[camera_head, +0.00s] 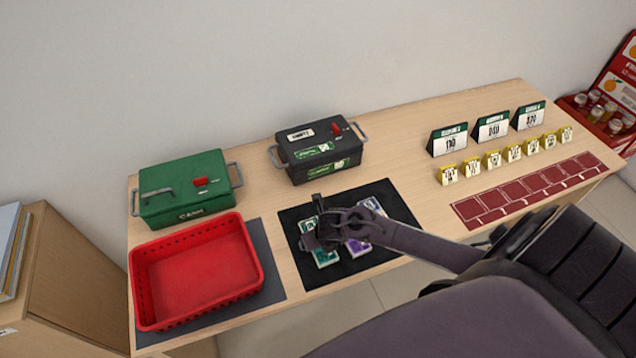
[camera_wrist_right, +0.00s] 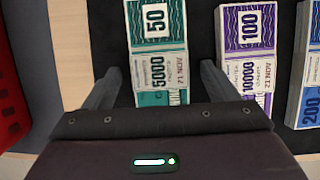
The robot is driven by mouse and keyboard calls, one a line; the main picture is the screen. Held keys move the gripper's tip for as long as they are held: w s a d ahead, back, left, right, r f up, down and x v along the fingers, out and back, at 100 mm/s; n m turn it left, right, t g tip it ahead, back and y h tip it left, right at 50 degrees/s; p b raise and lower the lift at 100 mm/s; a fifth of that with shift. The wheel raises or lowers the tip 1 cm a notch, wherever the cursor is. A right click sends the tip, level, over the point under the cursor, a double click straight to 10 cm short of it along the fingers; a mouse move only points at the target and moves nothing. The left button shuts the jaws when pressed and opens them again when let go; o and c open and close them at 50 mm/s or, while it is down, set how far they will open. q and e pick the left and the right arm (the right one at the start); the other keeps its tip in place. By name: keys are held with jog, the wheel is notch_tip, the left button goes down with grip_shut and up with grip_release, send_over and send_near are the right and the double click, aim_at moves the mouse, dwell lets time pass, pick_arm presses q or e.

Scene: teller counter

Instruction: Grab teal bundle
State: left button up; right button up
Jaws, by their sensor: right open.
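The teal bundle (camera_head: 325,256) is a stack of banknotes on the black mat (camera_head: 292,222), partly hidden by my right gripper (camera_head: 318,236) in the head view. In the right wrist view the teal bundle (camera_wrist_right: 158,50) shows "50" and "5000" and lies between the open fingers of my right gripper (camera_wrist_right: 160,85). I see a gap on either side of it. A purple bundle (camera_wrist_right: 247,55) marked "100" lies just right of the right finger. A blue bundle (camera_wrist_right: 311,90) lies further right. My left gripper is not in view.
A red basket (camera_head: 140,285) stands on a grey mat left of the black mat. A green cash box (camera_head: 185,190) and a black box (camera_head: 318,150) stand behind.

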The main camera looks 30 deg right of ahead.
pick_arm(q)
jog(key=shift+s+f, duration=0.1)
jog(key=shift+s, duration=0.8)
pick_arm(e)
jog(key=c, duration=1.1)
